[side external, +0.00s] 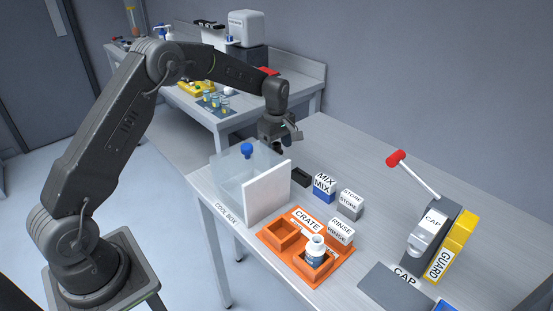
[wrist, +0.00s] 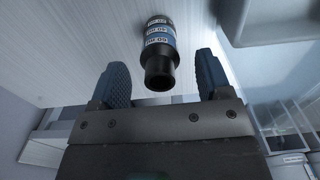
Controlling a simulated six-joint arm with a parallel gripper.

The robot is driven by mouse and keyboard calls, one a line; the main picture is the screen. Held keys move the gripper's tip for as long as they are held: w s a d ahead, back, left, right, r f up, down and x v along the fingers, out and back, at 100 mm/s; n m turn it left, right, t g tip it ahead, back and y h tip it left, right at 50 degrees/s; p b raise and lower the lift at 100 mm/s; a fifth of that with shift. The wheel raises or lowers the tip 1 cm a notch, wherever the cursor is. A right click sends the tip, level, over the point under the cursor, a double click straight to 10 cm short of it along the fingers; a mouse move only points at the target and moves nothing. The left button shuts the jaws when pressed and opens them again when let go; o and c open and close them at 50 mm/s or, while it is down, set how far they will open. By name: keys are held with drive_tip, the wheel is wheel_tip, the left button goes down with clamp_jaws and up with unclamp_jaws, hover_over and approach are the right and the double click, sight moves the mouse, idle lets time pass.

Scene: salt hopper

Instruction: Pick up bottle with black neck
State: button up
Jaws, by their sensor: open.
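The bottle with the black neck (wrist: 159,72) shows in the wrist view, with a blue-and-white label and its open neck pointing towards my gripper. It lies in line with the gap between my two blue-grey fingers, and no finger visibly touches it. My gripper (wrist: 161,82) is open. In the side view my gripper (side external: 279,146) hangs at the far edge of the cool box, over the back part of the table. I cannot make out the bottle clearly there.
The clear cool box (side external: 226,180) with an upright white panel (side external: 267,192) holds a blue-capped bottle (side external: 247,149). A dark block (side external: 301,177) is nearby. Labelled blocks and the capping machine (side external: 428,238) stand right.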

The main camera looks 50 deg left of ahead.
drive_tip(key=shift+f, duration=1.25)
drive_tip(key=c, duration=1)
